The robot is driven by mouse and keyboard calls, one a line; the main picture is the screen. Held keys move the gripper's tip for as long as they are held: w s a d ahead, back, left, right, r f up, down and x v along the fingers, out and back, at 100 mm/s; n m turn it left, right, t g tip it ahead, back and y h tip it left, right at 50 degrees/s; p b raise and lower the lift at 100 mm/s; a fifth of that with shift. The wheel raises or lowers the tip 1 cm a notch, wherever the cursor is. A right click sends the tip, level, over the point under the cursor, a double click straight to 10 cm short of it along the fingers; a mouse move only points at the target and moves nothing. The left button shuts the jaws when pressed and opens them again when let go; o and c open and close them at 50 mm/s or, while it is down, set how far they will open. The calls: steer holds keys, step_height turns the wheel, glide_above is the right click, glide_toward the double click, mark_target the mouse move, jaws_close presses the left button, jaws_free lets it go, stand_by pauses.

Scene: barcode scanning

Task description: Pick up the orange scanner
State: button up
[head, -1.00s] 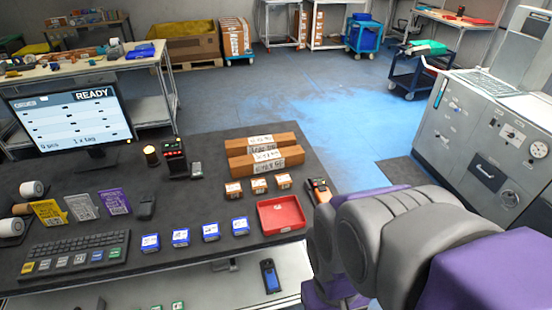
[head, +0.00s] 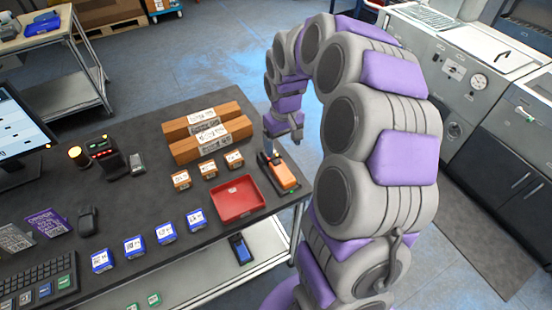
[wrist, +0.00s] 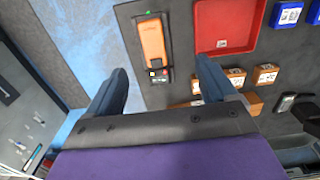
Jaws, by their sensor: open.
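The orange scanner (head: 283,175) lies flat near the right edge of the dark table, just right of the red tray. In the wrist view the scanner (wrist: 153,45) shows as an orange body with a dark end bearing small coloured buttons. My gripper (head: 284,133) is above the table on the far side of the scanner. In the wrist view my gripper (wrist: 163,75) is open and empty. Its two fingers are wide apart, with the scanner beyond and between them, not touching it.
The red tray (head: 238,202) sits beside the scanner. Several small orange boxes (head: 208,169) and two long brown boxes (head: 209,141) stand behind it. Blue boxes (head: 196,219) line the front of the table (head: 150,187). Floor lies beyond the table's right edge.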

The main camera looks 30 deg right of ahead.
steer(key=w+d+f, duration=0.1)
steer(key=w+d, duration=0.1)
steer(key=d, duration=0.1)
steer(key=b, duration=0.2)
glide_above(283, 172)
steer(key=f, duration=1.1)
steer(key=shift+s+d+f, duration=0.3)
steer(key=shift+d+f, duration=0.05)
steer(key=shift+d, duration=0.05)
steer(key=shift+d+f, duration=0.15)
steer(key=shift+f, duration=0.4)
steer(key=f, duration=0.1)
steer(key=a+f+b, duration=0.1)
steer(key=f, duration=0.3)
steer(key=shift+w+a+b, duration=0.25)
steer(key=shift+w+b, duration=0.05)
steer(key=shift+w, duration=0.05)
steer(key=shift+d+r, duration=0.1)
steer(key=shift+d, duration=0.2)
steer(key=c, duration=0.3)
steer(key=shift+a, duration=0.15)
steer(key=c, duration=0.9)
